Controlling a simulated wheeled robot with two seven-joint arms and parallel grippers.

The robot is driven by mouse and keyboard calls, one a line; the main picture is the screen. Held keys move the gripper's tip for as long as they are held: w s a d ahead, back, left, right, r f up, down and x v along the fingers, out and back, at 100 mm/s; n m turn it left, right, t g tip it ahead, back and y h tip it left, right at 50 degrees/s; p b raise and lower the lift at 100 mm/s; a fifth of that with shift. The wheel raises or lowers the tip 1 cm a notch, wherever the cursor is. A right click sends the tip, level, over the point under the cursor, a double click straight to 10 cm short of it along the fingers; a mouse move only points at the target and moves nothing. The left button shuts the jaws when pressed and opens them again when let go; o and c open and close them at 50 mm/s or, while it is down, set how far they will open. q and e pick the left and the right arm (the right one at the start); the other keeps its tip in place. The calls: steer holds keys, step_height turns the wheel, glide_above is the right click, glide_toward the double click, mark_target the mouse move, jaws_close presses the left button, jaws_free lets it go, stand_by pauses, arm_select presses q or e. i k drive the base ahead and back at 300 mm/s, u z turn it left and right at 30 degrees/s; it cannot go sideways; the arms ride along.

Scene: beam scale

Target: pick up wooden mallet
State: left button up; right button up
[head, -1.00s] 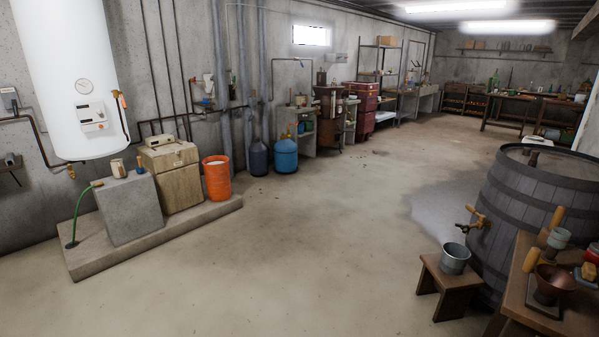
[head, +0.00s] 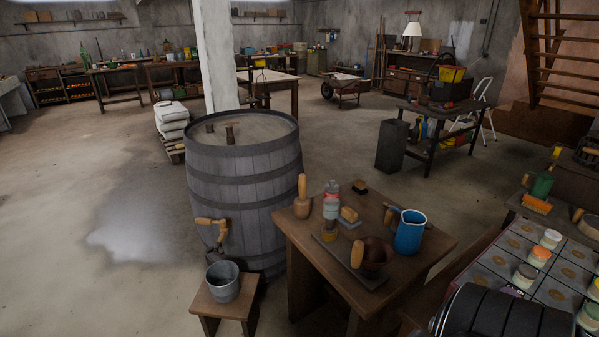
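A wooden mallet (head: 302,207) stands on the back left corner of the small wooden table (head: 430,245). It appears to rest on its broad head, with its pale handle pointing up. Its whole visible side is clear of other things, and a clear bottle with a red band (head: 331,202) stands close to its right. Neither of my grippers shows in the head view, so I cannot see how they stand.
On the table are a dark bowl (head: 377,256), an upright wooden handle (head: 357,254), a blue jug (head: 410,233) and a dark brush-like block (head: 360,186). A barrel (head: 245,183) stands left of it. A bucket (head: 223,282) sits on a stool (head: 217,312). Open floor lies left.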

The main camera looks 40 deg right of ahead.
mark_target(302, 203)
steer(key=z, duration=0.5)
steer(key=i, duration=1.2)
steer(key=z, duration=0.35)
